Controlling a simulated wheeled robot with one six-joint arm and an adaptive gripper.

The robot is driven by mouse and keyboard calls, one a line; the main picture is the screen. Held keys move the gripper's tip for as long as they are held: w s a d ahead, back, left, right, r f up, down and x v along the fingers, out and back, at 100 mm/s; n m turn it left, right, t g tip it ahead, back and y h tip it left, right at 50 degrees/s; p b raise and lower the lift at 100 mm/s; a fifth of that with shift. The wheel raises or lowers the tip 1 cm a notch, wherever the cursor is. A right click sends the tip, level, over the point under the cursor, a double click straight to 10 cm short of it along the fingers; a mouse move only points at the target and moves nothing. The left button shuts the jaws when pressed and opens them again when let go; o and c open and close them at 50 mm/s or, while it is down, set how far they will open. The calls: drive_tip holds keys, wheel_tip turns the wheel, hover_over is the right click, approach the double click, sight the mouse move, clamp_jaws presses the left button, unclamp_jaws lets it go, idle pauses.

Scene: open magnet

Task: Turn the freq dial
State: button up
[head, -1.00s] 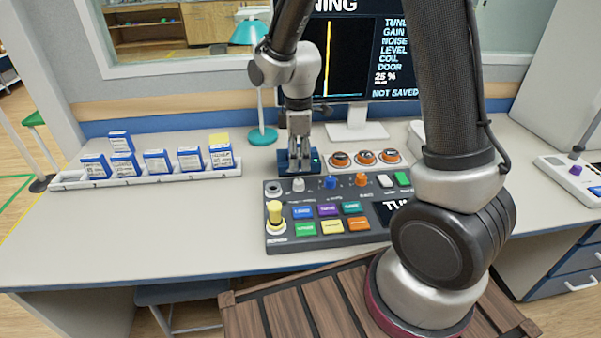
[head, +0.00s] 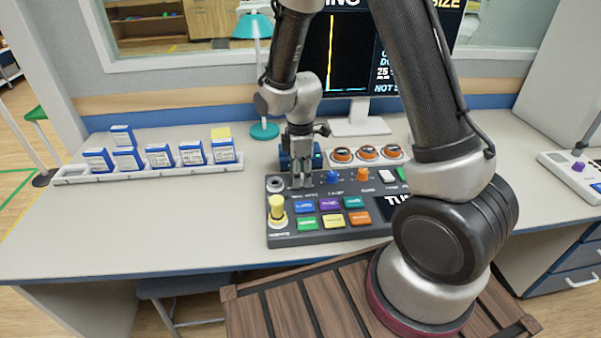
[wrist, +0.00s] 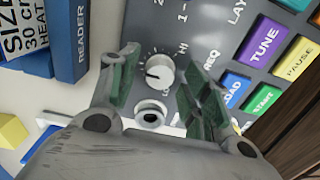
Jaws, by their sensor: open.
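The freq dial is a light grey knob (wrist: 158,71) with a dark pointer mark, beside the lettering FREQ in the wrist view. It sits on a dark control console (head: 290,227). My gripper (wrist: 160,63) is open, with one finger on each side of the dial and visible gaps between. I cannot tell how far the fingertips are above the panel. In the head view my gripper (head: 301,182) is over the console's back left corner and hides the dial.
A ringed socket (wrist: 150,114) is close to the dial. A blue reader box (head: 286,160) stands just behind. A blue knob (head: 333,177) and an orange knob (head: 362,174) are to the right. A yellow plunger (head: 277,208) rises at front left.

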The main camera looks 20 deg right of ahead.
drive_tip(key=c, duration=1)
drive_tip(key=shift+c, duration=0.2)
drive_tip(key=shift+m, duration=0.3)
drive_tip(key=m, duration=0.4)
drive_tip(key=shift+m, duration=0.3)
drive_tip(key=m, duration=0.5)
drive_tip(key=shift+m, duration=0.4)
drive_tip(key=o, duration=1)
